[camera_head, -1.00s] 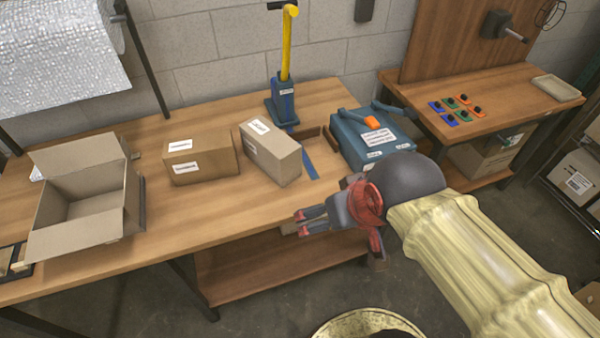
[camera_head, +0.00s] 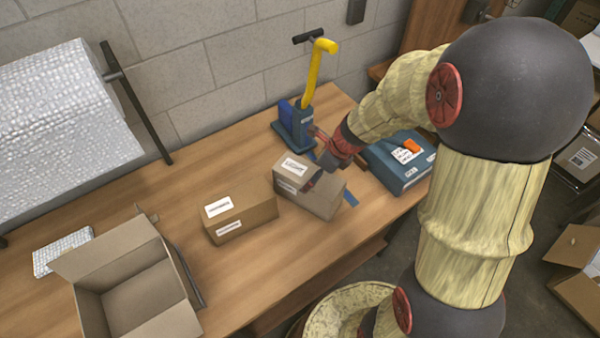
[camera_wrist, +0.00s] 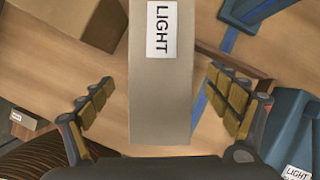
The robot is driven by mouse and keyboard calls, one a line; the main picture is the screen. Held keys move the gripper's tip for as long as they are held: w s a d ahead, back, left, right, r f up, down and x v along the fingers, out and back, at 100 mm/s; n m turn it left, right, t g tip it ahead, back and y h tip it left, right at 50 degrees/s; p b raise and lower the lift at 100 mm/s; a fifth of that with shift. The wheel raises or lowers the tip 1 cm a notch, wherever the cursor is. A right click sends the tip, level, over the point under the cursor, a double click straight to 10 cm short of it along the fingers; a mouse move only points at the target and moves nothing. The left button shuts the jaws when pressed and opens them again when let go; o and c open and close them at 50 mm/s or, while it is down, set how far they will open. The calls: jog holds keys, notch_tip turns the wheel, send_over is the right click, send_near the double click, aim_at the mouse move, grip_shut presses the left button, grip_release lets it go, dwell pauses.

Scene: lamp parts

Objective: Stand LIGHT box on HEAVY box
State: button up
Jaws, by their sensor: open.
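The LIGHT box (camera_head: 318,204) is a pale cardboard carton with white labels on the bench. In the wrist view, the LIGHT box (camera_wrist: 160,105) lies between my fingers with its label readable. My gripper (camera_head: 318,158) is over this box, coming from the right. The gripper also shows in the wrist view (camera_wrist: 160,82), open, with a gap between each finger and the box sides. A browner carton (camera_head: 240,216), left of the LIGHT box, appears to be the HEAVY box; its labels are too small to read for sure. Its edge shows upper left in the wrist view (camera_wrist: 78,22).
A blue tool with a yellow handle (camera_head: 316,78) stands behind the LIGHT box. A blue case (camera_head: 396,168) is close on the right. An open empty carton (camera_head: 140,292) stands at the front left. Bare bench lies in front of the cartons.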

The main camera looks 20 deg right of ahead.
jog(key=shift+w+f+m, duration=0.3)
jog(key=shift+f+m, duration=0.1)
jog(key=shift+f, duration=0.2)
jog(key=shift+b+x, duration=0.55)
jog(key=shift+x, duration=0.35)
jog(key=b+x, duration=0.1)
jog(key=x, duration=0.2)
jog(key=b+x, duration=0.1)
jog(key=x, duration=0.1)
jog(key=shift+w+a+b, duration=0.2)
jog(key=shift+a+b, duration=0.1)
jog(key=shift+a, duration=0.05)
jog(key=shift+c, duration=0.7)
jog(key=c, duration=1.5)
